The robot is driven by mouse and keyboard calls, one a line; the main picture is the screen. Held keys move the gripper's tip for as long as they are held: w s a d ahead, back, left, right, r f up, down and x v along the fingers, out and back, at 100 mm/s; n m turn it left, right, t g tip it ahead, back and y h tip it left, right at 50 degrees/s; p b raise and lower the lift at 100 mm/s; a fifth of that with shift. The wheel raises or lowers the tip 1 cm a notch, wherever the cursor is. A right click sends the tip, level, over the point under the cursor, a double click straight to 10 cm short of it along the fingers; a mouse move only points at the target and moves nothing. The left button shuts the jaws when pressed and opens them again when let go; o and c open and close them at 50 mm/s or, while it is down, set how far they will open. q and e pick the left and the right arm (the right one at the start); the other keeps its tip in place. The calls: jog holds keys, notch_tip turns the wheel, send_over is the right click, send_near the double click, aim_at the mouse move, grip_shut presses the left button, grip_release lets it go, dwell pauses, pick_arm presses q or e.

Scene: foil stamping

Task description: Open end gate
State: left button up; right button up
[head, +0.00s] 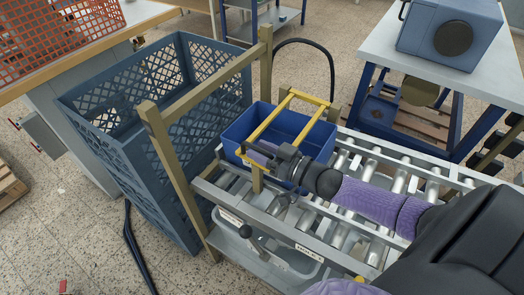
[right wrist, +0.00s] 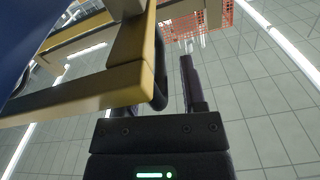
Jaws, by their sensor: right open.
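My right gripper (head: 262,153) reaches in from the right, at the frame's near side by a short yellow upright (head: 257,179). In the right wrist view the yellow frame (right wrist: 75,97) crosses close in front of the left finger. The right gripper's fingers (right wrist: 177,85) are apart, with no object clearly held between them. Whether they touch the frame I cannot tell. My left gripper is out of view.
A large blue-grey lattice crate (head: 125,160) stands left of the conveyor, beside brown posts and a rail (head: 200,90). An orange crate (head: 55,35) lies on a table at top left. A white-topped table (head: 385,45) with a blue-grey machine (head: 450,30) is at right.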

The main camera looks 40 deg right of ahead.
grip_shut()
dwell(1.4)
